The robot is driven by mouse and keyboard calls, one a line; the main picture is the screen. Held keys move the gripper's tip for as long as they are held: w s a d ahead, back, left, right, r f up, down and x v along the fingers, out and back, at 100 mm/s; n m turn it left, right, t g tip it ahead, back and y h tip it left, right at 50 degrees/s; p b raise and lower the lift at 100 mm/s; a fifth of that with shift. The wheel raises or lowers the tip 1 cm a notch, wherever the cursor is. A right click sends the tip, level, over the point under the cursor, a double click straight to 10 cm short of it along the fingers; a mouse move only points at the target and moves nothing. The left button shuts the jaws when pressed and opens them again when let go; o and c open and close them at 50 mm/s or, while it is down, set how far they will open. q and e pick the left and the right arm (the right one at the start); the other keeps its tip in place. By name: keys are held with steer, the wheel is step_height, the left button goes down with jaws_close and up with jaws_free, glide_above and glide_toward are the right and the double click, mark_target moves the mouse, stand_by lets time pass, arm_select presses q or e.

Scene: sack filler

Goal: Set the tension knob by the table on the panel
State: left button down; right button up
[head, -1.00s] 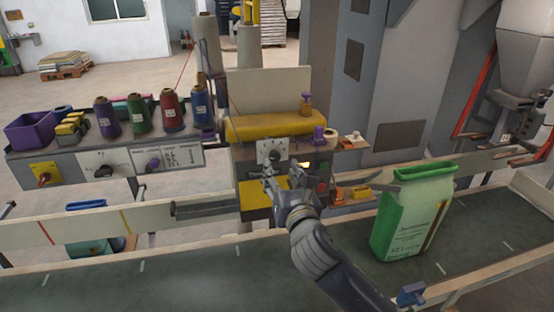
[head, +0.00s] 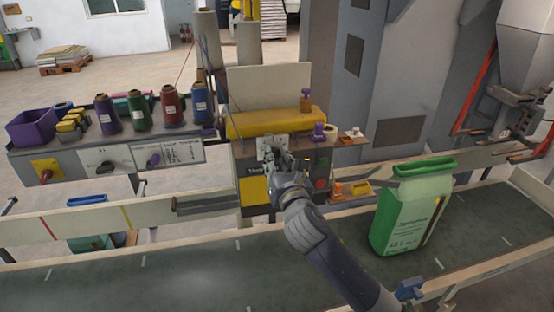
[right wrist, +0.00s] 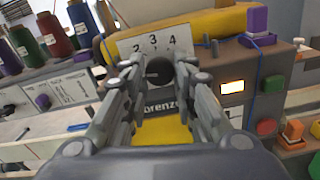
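The tension knob (right wrist: 158,73) is a dark round knob on a white number plate (right wrist: 150,42) showing 2, 3 and 4, on the front of the sewing head. In the head view the plate (head: 271,143) is partly hidden by my right gripper (head: 279,164). In the right wrist view my right gripper (right wrist: 162,80) is open, its fingers on either side of the knob with gaps visible. I cannot tell whether its tips reach past the knob's face. A white card with small print, likely the table (head: 182,152), is on the left panel. My left gripper is not in view.
Thread cones (head: 171,106) stand on the left panel's shelf. A green-topped sack (head: 412,212) stands on the conveyor (head: 190,270).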

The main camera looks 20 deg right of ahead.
steer(key=shift+m, duration=0.3)
steer(key=shift+m+p, duration=0.4)
steer(key=shift+m, duration=0.5)
steer(key=m, duration=0.2)
steer(key=shift+m+p, duration=0.3)
steer(key=shift+m, duration=0.1)
steer(key=m, duration=1.2)
steer(key=shift+m, duration=0.4)
steer(key=m, duration=0.5)
steer(key=shift+m+p, duration=0.3)
steer(key=shift+p, duration=0.05)
steer(key=o, duration=1.1)
steer(key=shift+c, duration=0.2)
